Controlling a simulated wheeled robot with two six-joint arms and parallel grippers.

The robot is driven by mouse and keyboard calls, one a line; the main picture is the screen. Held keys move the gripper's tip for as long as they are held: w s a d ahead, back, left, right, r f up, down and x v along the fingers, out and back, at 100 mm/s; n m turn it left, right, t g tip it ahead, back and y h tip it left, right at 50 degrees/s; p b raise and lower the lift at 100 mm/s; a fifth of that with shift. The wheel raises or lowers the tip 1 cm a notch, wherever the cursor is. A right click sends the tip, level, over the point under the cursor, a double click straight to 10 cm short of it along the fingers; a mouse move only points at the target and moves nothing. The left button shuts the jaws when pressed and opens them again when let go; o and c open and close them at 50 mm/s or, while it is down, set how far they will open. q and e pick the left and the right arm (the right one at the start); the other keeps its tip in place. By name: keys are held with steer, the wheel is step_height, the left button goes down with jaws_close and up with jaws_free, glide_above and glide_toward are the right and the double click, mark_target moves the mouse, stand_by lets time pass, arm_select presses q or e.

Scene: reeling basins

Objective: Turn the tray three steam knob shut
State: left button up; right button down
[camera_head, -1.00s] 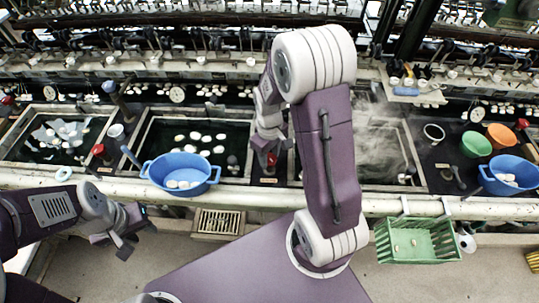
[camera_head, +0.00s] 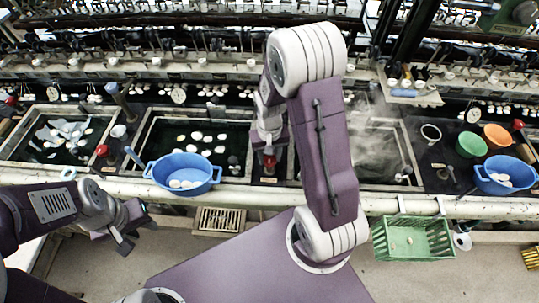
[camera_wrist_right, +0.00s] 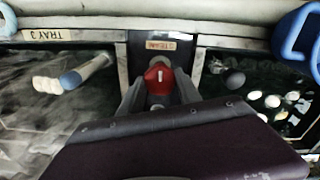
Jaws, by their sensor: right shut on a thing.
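The red steam knob (camera_wrist_right: 160,77) sits on a dark panel between two basins, below a STEAM label (camera_wrist_right: 161,45). A short pale mark on its face runs roughly up and down in the right wrist view. My right gripper (camera_wrist_right: 160,92) is shut on the knob, one finger on each side. In the head view the knob (camera_head: 269,162) shows just under the right gripper (camera_head: 269,146). A TRAY 3 label (camera_wrist_right: 46,34) is on the rim of the steaming basin, left in the wrist view. My left gripper (camera_head: 134,236) is open and empty, in front of the bench.
A blue basin (camera_head: 183,187) with cocoons stands on the bench edge, left of the knob. Other red knobs (camera_head: 102,151) are along the bench. A green basket (camera_head: 378,249) hangs at the front right. A brush-like tool (camera_wrist_right: 85,73) lies near the wrist view's left side.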

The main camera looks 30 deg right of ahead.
mark_target(269, 158)
steer(key=shift+w+r, duration=0.1)
steer(key=shift+w, duration=0.05)
stand_by(0.3)
steer(key=c, duration=0.8)
jaws_free()
steer(key=shift+c, duration=0.2)
step_height(269, 158, up, 9)
